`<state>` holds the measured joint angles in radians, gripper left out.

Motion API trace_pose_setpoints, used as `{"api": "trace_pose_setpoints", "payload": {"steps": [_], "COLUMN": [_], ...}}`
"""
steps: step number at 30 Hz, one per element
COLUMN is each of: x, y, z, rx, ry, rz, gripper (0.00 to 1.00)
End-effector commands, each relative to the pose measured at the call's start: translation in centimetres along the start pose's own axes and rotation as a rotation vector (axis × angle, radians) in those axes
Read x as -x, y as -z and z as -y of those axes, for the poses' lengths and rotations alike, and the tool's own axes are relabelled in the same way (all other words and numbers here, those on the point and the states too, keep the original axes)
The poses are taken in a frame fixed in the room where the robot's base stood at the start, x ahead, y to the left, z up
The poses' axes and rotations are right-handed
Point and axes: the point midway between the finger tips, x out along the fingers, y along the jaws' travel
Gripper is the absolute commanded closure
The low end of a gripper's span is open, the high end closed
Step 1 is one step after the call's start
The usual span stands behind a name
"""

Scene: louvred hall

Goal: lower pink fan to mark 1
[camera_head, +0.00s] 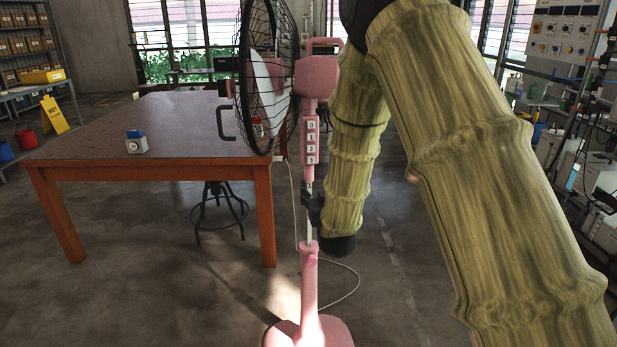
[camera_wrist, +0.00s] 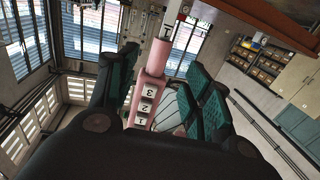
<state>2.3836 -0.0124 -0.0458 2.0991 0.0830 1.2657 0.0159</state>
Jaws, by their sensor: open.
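The pink fan (camera_head: 320,75) stands upright on a pink base, its black wire cage (camera_head: 267,75) facing left. A panel (camera_head: 310,142) on its upper column bears 0, 1, 2, 3 from top to bottom. Bare silver shaft (camera_head: 309,229) shows between the upper column and the lower pink tube (camera_head: 309,280). My gripper (camera_head: 315,208) is at the shaft just below the panel. In the wrist view my gripper (camera_wrist: 160,95) is open, with the numbered pink column (camera_wrist: 150,95) between its dark green fingers. Contact cannot be told.
A brown table (camera_head: 150,125) stands at left behind the fan, with a small blue-and-white box (camera_head: 136,142) on it. A stool (camera_head: 220,205) is under the table. A white cord (camera_head: 345,290) loops on the floor by the fan. Equipment racks (camera_head: 580,100) line the right side.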

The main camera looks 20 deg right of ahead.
Motion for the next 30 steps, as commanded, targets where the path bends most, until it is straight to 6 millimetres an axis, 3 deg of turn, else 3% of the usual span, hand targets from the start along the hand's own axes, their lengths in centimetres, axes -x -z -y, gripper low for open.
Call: {"api": "trace_pose_setpoints", "payload": {"steps": [4,28,30], "x": [-0.6,-8.5,-8.4], "y": [0.9,0.9,0.9], "z": [0.0,0.0,0.0], "rx": [-0.001,-0.001,-0.001], "ry": [-0.001,-0.001,-0.001], "rz": [-0.021,-0.019,-0.018], "gripper": [0.50,0.50,0.50]}}
